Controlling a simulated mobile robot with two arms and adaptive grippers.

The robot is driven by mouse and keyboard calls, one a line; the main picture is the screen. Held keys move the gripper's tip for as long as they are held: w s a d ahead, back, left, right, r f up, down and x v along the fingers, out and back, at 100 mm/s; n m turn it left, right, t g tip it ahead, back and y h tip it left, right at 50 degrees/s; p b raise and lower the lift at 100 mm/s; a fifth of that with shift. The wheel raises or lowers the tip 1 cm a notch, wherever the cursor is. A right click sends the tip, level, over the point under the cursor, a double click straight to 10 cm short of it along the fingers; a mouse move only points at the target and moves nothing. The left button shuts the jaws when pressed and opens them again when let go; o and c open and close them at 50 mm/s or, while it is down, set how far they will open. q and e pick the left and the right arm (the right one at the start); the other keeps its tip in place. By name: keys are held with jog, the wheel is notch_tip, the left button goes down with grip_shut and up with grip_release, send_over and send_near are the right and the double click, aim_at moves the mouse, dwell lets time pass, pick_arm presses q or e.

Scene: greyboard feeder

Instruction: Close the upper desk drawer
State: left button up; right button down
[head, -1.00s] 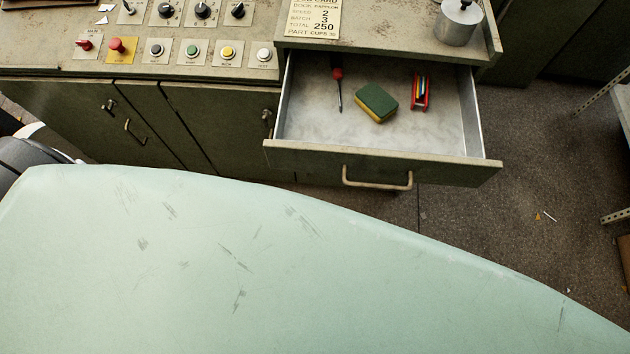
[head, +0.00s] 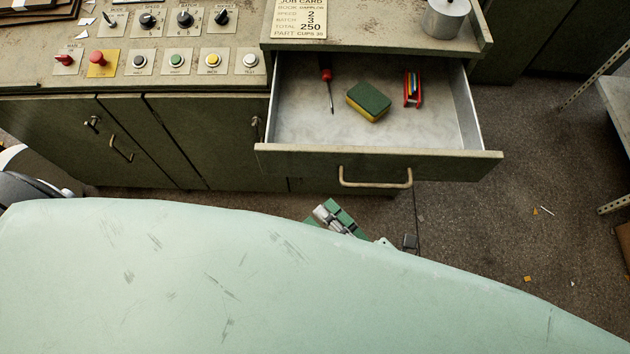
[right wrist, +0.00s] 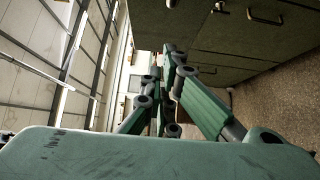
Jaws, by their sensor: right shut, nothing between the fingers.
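The upper desk drawer (head: 380,163) stands pulled well out in the head view, with its bow handle (head: 375,183) on the front. Inside lie a screwdriver (head: 327,88), a green and yellow sponge (head: 368,101) and a small red item with coloured parts (head: 412,89). My right gripper (head: 340,218) shows partly below the drawer front in the picture, apart from the handle, mostly hidden by my pale green body. In the right wrist view my right gripper (right wrist: 164,78) is shut and empty, its fingers towards dark cabinet fronts. My left gripper is out of view.
The control panel (head: 160,61) with knobs and buttons lies left of the drawer. A metal weight (head: 445,17) stands on the desktop above it. Cabinet doors (head: 150,140) are below the panel. The floor (head: 480,225) right of the drawer is mostly open, with small scraps.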

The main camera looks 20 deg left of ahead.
jog(key=w+a+p, duration=0.1)
jog(key=w+a, duration=0.3)
jog(key=w, duration=0.1)
jog(key=shift+w+p, duration=0.25)
jog(key=shift+p, duration=0.05)
